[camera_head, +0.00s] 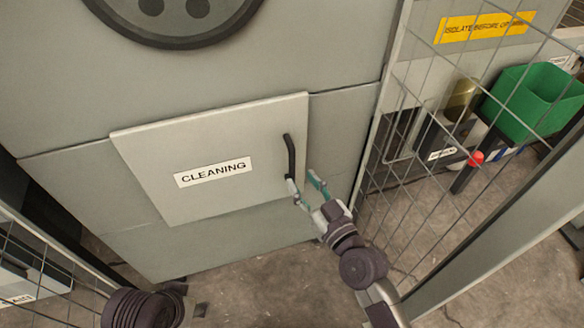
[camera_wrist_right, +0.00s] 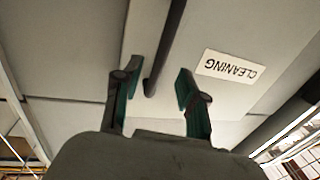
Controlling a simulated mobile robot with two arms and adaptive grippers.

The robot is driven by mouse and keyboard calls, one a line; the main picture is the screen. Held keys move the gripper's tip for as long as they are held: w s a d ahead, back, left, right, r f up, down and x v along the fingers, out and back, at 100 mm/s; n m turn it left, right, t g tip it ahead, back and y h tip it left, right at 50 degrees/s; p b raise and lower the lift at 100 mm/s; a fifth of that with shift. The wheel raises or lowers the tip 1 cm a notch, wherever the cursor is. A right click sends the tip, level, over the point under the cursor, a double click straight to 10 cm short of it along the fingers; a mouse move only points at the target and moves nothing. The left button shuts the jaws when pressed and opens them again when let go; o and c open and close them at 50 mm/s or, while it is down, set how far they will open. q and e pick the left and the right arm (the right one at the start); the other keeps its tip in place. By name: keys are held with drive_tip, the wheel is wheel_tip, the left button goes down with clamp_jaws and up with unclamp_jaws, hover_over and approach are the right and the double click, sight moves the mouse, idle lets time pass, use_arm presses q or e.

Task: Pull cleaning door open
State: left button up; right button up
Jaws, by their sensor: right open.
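The cleaning door (camera_head: 225,133) is a light grey panel with a "CLEANING" label (camera_head: 212,172) and a dark vertical bar handle (camera_head: 289,155) near its right edge. The door looks shut or nearly flush with the grey machine. My right gripper (camera_head: 306,182) is open just below and right of the handle's lower end. In the right wrist view, the handle (camera_wrist_right: 165,50) shows between and beyond the two teal-lined fingers (camera_wrist_right: 155,88); I cannot tell whether they touch it. The label (camera_wrist_right: 230,66) appears upside down there. My left gripper is not in view; a dark part of mine shows at bottom left.
The grey machine front (camera_head: 60,90) surrounds the door, with a dark round fitting (camera_head: 175,38) above. A wire mesh fence (camera_head: 425,200) stands at right, with a green bin (camera_head: 530,100) behind it. Bare concrete floor (camera_head: 255,275) lies below the machine.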

sight(293, 170)
drive_tip(key=x, duration=0.5)
drive_tip(key=shift+w+a, duration=0.2)
drive_tip(key=shift+w, duration=0.05)
clamp_jaws()
